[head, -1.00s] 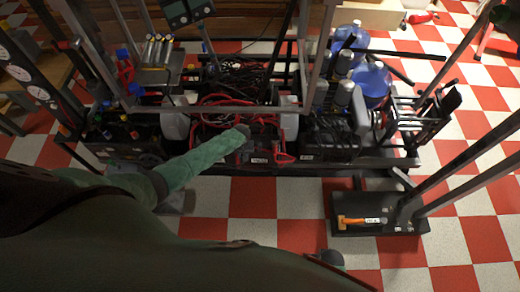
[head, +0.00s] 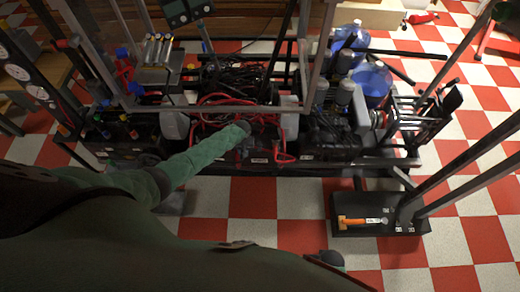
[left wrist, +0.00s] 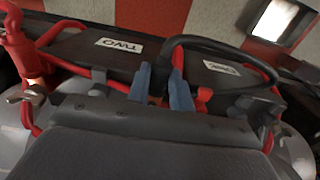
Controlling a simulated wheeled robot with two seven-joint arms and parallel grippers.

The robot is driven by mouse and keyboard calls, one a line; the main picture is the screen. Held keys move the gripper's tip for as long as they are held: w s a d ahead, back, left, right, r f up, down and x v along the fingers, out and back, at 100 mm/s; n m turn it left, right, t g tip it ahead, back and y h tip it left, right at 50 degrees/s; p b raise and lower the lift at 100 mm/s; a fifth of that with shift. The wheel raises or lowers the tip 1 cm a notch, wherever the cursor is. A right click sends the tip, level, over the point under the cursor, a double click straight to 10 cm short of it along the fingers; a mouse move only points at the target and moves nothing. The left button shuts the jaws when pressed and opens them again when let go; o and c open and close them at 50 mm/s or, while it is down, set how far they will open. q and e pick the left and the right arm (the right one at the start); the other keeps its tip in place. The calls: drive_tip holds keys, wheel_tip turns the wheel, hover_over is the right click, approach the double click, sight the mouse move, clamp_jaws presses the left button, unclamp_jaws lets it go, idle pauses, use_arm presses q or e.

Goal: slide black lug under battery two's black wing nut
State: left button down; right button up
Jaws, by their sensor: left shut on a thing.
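In the left wrist view my left gripper (left wrist: 160,88) has its two blue-grey fingers close together over the dark battery tops. It is shut on the end of a black cable (left wrist: 210,42), which arcs away to the right; the lug itself is mostly hidden between the fingers. Battery two carries a white TWO label (left wrist: 120,46) just beyond and left of the fingers. A metallic wing nut (left wrist: 28,95) sits at the far left, beside a red-sleeved cable. I cannot clearly make out the black wing nut. In the head view my left arm (head: 195,158) reaches to the batteries, its gripper hidden.
Red cables (head: 225,100) loop over the batteries. Metal frame posts (head: 312,75) rise around the cart. Blue water jugs (head: 372,80) stand at the back right. An orange-handled hammer (head: 362,221) lies on a black base plate.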

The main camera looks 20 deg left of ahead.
use_arm(q)
drive_tip(key=shift+w+a, duration=0.1)
drive_tip(key=shift+w, duration=0.3)
drive_tip(key=c, duration=1.1)
unclamp_jaws()
drive_tip(key=shift+c, duration=0.2)
drive_tip(key=shift+r, duration=0.1)
drive_tip(key=shift+r+b, duration=0.85)
drive_tip(key=shift+r, duration=2.95)
drive_tip(key=shift+s+f, duration=0.1)
